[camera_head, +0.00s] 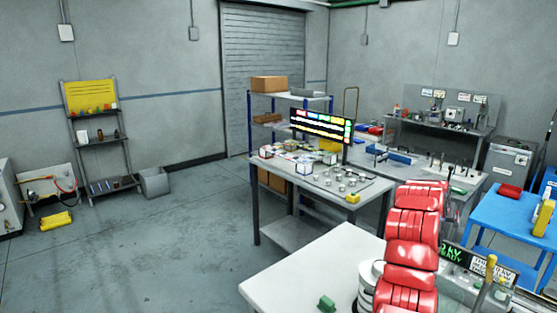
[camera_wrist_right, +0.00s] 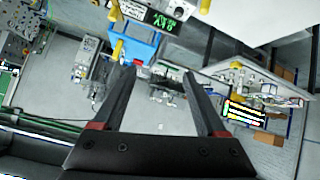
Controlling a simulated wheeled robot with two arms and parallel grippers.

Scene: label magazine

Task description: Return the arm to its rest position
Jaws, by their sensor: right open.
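My right gripper (camera_wrist_right: 159,73) shows in the right wrist view. Its two dark fingers are spread wide apart, with nothing between them. The floor, a blue table and metal equipment show well beyond the fingertips. In the head view I cannot make out either gripper. A glossy red segmented column (camera_head: 411,240) rises from the lower right in the head view. It hides part of the workbench behind it, and I cannot tell whether it is part of my arm.
A pale table (camera_head: 290,275) with a green block (camera_head: 326,303) is at the front. A grey workbench (camera_head: 375,190) with small parts and a lit label board (camera_head: 320,125) stands behind. A blue table (camera_head: 500,212) is at the right.

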